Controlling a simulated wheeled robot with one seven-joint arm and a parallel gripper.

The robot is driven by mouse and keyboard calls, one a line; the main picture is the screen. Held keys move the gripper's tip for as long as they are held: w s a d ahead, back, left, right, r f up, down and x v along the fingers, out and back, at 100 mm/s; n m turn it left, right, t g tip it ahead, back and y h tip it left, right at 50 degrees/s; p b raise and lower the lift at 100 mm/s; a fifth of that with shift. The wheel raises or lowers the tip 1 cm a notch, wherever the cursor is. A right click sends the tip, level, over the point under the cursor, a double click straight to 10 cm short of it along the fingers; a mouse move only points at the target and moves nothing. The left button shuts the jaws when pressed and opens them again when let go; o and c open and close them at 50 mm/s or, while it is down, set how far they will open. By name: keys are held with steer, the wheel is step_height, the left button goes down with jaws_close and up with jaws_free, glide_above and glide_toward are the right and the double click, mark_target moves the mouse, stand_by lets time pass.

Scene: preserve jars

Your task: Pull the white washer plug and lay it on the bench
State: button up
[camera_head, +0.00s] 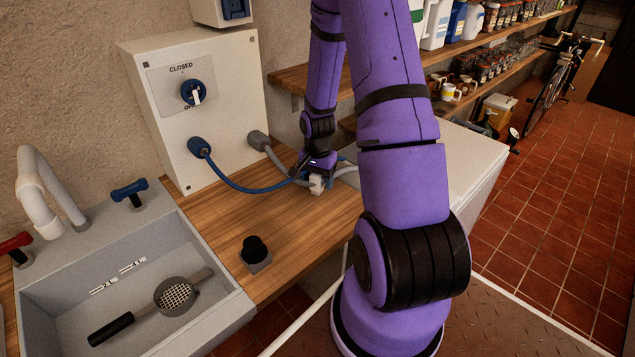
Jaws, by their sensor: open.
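A small white block, which looks like the white plug (317,186), is at the wooden bench (300,225), right under my gripper (317,174). My gripper points down over it, with the jaws open around or just above it; which of these I cannot tell. The jaws partly hide the block, and I cannot make out whether it touches the bench. A grey cable runs from a grey connector (258,141) on the wall box (225,120) behind the gripper. A blue cable (240,187) runs from a blue connector (201,148) toward the same spot.
The box has a blue and white rotary switch (193,93) beneath the word CLOSED. A black knob on a square base (255,252) stands on the bench's front part. A grey sink (50,290) holding a strainer (172,296) is at left. Bare bench lies between knob and gripper.

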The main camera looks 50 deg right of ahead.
step_height(320, 180, up, 9)
steer(key=shift+r, duration=0.2)
